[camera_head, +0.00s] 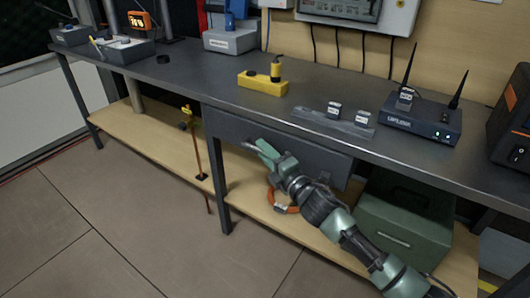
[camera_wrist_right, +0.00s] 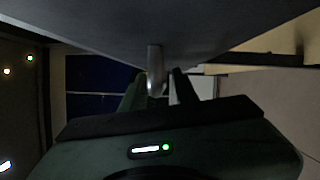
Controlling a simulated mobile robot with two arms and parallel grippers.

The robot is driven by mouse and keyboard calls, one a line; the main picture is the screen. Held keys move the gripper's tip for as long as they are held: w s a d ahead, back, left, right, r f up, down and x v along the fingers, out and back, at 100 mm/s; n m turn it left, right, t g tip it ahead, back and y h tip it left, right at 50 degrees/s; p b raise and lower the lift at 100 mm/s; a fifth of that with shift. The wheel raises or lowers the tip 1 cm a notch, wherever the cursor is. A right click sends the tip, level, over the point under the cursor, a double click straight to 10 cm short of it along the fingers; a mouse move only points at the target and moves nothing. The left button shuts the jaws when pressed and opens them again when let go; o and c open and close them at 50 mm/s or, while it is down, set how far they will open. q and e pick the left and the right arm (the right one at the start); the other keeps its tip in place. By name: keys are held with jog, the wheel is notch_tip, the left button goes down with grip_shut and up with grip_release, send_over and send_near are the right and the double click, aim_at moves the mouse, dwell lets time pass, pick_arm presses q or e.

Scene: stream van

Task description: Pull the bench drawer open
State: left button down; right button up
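The bench drawer (camera_head: 310,152) is a wide dark grey front under the edge of the metal bench top; it looks flush with the bench, closed. My right gripper (camera_head: 258,148) is at the drawer front, left of its middle. In the right wrist view a grey metal handle bar (camera_wrist_right: 155,70) stands out from the drawer's dark surface (camera_wrist_right: 150,22). The bar reaches between the two fingers of the right gripper (camera_wrist_right: 157,92). The fingers are apart, and a gap shows beside the bar. My left gripper is not in view.
On the lower shelf (camera_head: 150,135) are a green case (camera_head: 402,225) and an orange coil (camera_head: 280,203). The floor (camera_head: 110,220) in front is clear.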

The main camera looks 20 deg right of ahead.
grip_shut()
dwell(1.2)
